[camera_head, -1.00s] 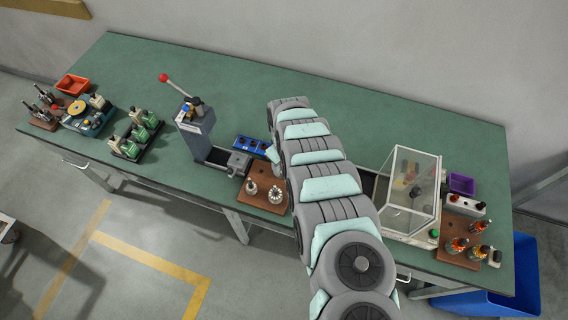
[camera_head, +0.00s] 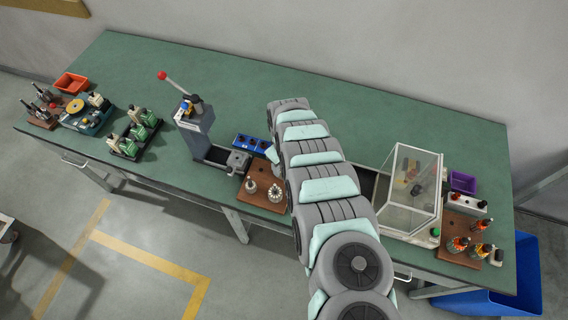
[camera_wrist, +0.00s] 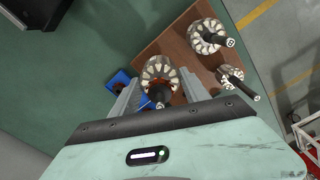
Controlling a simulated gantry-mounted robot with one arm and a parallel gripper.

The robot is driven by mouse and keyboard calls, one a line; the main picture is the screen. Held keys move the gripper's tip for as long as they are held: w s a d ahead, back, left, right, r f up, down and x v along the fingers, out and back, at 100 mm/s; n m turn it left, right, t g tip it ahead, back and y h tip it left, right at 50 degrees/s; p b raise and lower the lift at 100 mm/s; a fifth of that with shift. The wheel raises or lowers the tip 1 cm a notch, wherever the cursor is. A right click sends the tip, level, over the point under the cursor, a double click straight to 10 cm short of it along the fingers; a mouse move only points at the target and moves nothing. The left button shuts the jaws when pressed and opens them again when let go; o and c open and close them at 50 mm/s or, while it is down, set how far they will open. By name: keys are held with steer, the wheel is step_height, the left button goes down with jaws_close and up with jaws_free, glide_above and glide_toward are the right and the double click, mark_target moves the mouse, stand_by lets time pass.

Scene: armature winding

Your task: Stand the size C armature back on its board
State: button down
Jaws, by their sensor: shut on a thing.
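My gripper (camera_wrist: 158,93) is shut on an armature (camera_wrist: 160,72) with a ring of pale slots, seen in the wrist view between the two fingers. Its letter cannot be read, and whether its lower end touches the wood is hidden. It is beside or over the left edge of the brown wooden board (camera_wrist: 182,45). Two other armatures stand on that board, a larger one (camera_wrist: 207,36) and a smaller one (camera_wrist: 230,76). In the head view the board (camera_head: 262,203) shows these two, while my arm hides my gripper and the held armature.
A blue tray (camera_head: 250,145) lies behind the board; it also shows in the wrist view (camera_wrist: 119,80). A grey lever press (camera_head: 195,130) stands left of it. A clear-sided case (camera_head: 412,190) stands right of my arm. Bare green bench top lies along the back.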

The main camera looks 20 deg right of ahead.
steer(key=shift+f+b, duration=0.45)
steer(key=shift+f, duration=0.3)
steer(key=shift+c, duration=2.3)
jaws_free()
steer(key=shift+r, duration=0.1)
steer(key=shift+r+p, duration=1.9)
steer(key=shift+r, duration=0.35)
steer(key=shift+f, duration=0.1)
